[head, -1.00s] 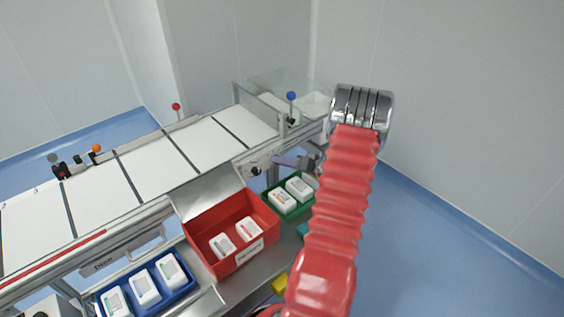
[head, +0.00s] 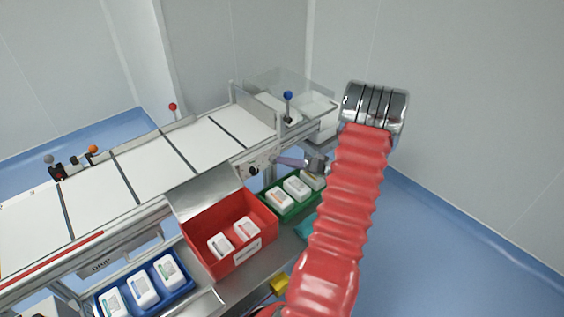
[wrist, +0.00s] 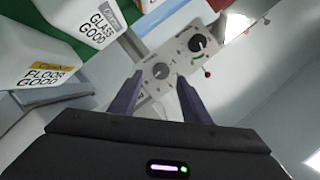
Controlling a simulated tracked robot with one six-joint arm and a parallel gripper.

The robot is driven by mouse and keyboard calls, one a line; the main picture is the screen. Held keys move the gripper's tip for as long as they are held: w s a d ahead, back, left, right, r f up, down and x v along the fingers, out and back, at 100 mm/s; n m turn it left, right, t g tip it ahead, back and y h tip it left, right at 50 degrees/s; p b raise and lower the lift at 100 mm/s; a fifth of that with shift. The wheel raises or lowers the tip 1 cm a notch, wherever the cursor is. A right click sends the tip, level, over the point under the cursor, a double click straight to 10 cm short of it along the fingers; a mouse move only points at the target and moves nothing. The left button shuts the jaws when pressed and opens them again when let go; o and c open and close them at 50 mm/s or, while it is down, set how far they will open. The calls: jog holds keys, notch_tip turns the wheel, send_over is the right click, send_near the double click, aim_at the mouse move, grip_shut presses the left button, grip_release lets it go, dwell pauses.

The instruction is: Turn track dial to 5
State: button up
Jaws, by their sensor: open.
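A light grey control panel (wrist: 178,60) with two dark round dials shows in the wrist view. One dial (wrist: 160,71) lies just beyond and between my fingertips, and the larger dial (wrist: 197,43) is further up and right, with a green mark beside it. Their labels are too small to read, so I cannot tell which is the track dial. My gripper (wrist: 156,84) is open, its two purple fingers apart with nothing held. In the head view the panel (head: 262,160) is on the conveyor's near side, with my gripper (head: 283,160) just right of it.
A green tray (head: 277,215) of white bottles stands below my gripper. An open red box (head: 204,257) and a blue tray (head: 184,292) stand further left. The conveyor (head: 140,185) runs behind them. A lever with a blue knob (head: 288,95) rises above the panel.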

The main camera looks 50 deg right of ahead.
jog(key=v, duration=0.9)
jog(key=shift+s, duration=0.15)
dwell(0.4)
